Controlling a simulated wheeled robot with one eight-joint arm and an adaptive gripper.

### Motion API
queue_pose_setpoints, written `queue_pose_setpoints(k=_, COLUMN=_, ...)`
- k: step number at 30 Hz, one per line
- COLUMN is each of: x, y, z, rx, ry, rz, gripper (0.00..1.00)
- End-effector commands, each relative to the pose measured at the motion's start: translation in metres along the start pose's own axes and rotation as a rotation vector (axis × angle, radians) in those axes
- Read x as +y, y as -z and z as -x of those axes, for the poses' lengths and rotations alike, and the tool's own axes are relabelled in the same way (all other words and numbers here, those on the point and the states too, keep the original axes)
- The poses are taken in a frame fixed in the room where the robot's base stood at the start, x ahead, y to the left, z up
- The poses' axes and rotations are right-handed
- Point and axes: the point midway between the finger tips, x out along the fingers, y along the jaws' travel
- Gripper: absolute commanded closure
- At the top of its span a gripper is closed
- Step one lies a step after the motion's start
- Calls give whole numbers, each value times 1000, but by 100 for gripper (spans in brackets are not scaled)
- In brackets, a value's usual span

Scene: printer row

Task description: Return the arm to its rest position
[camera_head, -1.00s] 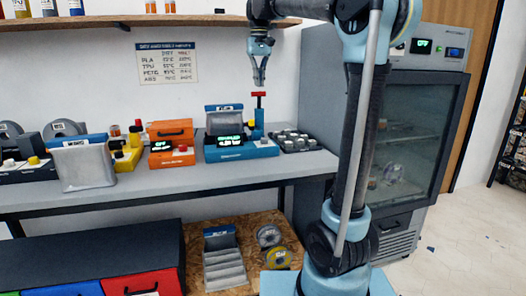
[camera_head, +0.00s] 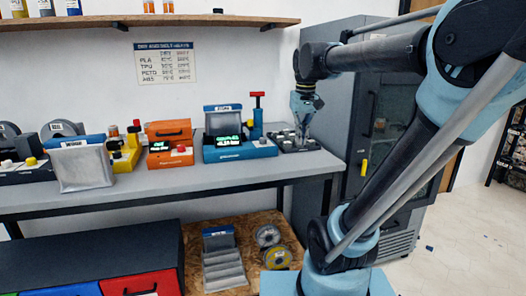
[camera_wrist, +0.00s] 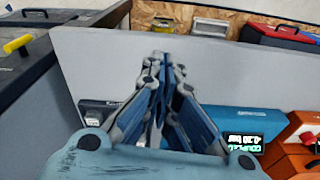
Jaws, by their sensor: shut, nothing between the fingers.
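My gripper (camera_head: 301,143) is shut and empty. In the head view it points down in front of the dark tray of small pale pieces (camera_head: 287,142) at the right end of the grey bench (camera_head: 225,180), hiding part of that tray. I cannot tell whether it touches the tray. My arm reaches in from the right, bent at the elbow. In the wrist view the closed fingers (camera_wrist: 160,60) point away over the bench top.
A blue device with a lit display (camera_head: 237,150) and a blue-and-red hand pump (camera_head: 257,118) stand left of my gripper. A tall dark cabinet (camera_head: 355,110) stands behind and right. A shelf (camera_head: 150,22) runs above. Orange boxes (camera_head: 170,150) stand further left.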

Motion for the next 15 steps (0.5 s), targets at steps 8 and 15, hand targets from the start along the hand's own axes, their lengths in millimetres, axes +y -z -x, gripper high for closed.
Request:
queue_pose_setpoints(k=8, x=25, y=-83, z=-84, rx=39, ry=-10, rz=-52, gripper=100)
queue_pose_setpoints(k=15, x=37, y=-145, z=-158, rx=70, ry=-20, rz=-92, gripper=100)
